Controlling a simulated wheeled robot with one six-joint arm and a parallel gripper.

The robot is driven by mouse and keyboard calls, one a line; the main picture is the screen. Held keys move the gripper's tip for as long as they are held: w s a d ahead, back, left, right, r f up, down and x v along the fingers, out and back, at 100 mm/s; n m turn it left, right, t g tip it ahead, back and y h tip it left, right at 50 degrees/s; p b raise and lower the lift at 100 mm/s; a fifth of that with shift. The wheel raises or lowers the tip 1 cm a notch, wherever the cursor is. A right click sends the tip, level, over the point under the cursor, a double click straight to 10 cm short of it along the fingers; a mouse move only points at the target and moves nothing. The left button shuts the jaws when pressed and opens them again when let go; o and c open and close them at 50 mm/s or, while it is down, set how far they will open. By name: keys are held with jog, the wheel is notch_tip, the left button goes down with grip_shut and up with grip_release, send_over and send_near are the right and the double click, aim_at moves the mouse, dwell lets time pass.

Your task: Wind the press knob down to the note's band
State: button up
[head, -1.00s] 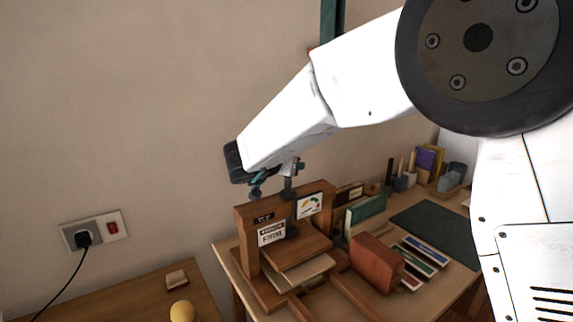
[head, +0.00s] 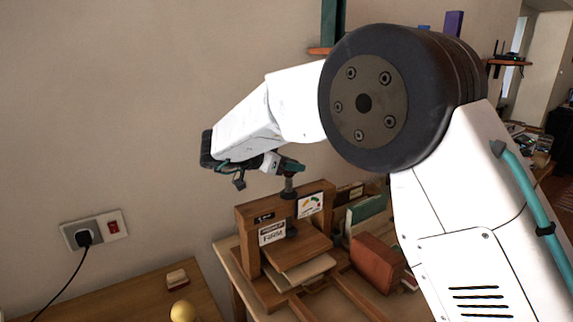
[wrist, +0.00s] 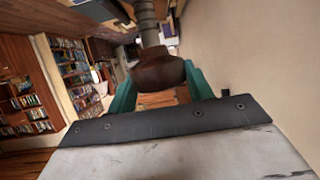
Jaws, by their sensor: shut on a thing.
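The wooden book press (head: 246,244) stands on the table, its dark screw (head: 289,188) rising through the top beam. A white note (head: 271,234) reading "FIRM" hangs on its front. A dial card with coloured bands (head: 311,204) is to the note's right; its pointer is too small to read. My gripper (head: 290,167) is at the top of the screw. In the wrist view my gripper's teal fingers (wrist: 158,84) are shut on the dark brown press knob (wrist: 157,70), one on each side. The grey screw (wrist: 147,22) extends beyond the knob. In the head view my gripper mostly hides the knob.
Under the platen (head: 298,250) lies a pale flat stack (head: 303,270). A red-brown block (head: 376,262) and a green book (head: 366,213) stand right of the press. A wall socket (head: 95,230) and a yellow ball (head: 182,311) are at left. My arm covers the table's right side.

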jog(key=shift+r, duration=0.2)
jog(key=o, duration=1)
jog(key=shift+d, duration=0.15)
jog(key=shift+c, duration=0.2)
jog(key=shift+s+a, duration=0.2)
jog(key=shift+a, duration=0.2)
jog(key=v, duration=0.7)
jog(key=shift+s+r, duration=0.1)
